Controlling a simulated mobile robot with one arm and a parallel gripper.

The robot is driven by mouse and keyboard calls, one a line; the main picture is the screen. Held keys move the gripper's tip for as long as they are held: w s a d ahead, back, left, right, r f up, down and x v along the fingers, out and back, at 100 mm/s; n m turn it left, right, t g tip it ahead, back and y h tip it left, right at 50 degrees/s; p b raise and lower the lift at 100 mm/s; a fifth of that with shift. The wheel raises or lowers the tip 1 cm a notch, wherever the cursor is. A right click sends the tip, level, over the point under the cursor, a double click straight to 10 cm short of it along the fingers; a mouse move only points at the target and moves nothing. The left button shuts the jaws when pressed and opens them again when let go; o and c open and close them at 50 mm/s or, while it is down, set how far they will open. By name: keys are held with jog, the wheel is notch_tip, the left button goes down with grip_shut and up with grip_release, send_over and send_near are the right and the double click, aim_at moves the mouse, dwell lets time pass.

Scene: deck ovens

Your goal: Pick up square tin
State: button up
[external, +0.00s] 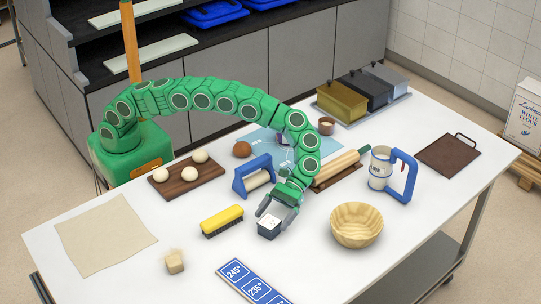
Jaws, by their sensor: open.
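A small square tin (268,232) with a pale top and dark sides sits on the white table near its middle. My gripper (273,217) points down at it from my green segmented arm. Its grey fingers are open, one toward each side of the tin and close to it. I cannot tell whether they touch it. The fingers hide part of the tin's far side. Three larger lidded tins, gold (341,103), black (364,92) and grey (386,80), stand on a tray at the back right.
A yellow brush (222,220) lies left of the square tin and a wooden bowl (357,225) stands right. A blue-framed roller (254,178) and a rolling pin (337,168) are behind. Blue temperature cards (252,284) lie in front. A beige cloth (103,235) lies left.

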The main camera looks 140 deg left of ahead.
aim_at(265, 224)
jog(key=shift+w+x, duration=0.1)
jog(key=shift+x, duration=1.15)
jog(key=shift+w+x, duration=0.15)
jog(key=shift+x, duration=1.1)
jog(key=shift+a, duration=0.1)
jog(key=shift+c, duration=0.4)
jog(key=c, duration=1.1)
jog(key=shift+r, duration=0.1)
jog(key=shift+r, duration=1.6)
jog(key=shift+s+r, duration=0.2)
jog(key=shift+s, duration=0.05)
jog(key=shift+s+d+r, duration=0.35)
jog(key=shift+s+r, duration=1.2)
jog(key=shift+s, duration=0.65)
jog(key=shift+s+d+r, duration=0.4)
jog(key=shift+s+r, duration=1.1)
jog(key=shift+s, duration=0.75)
jog(key=shift+s+d+r, duration=0.35)
jog(key=shift+s+r, duration=1.2)
jog(key=shift+s, duration=0.65)
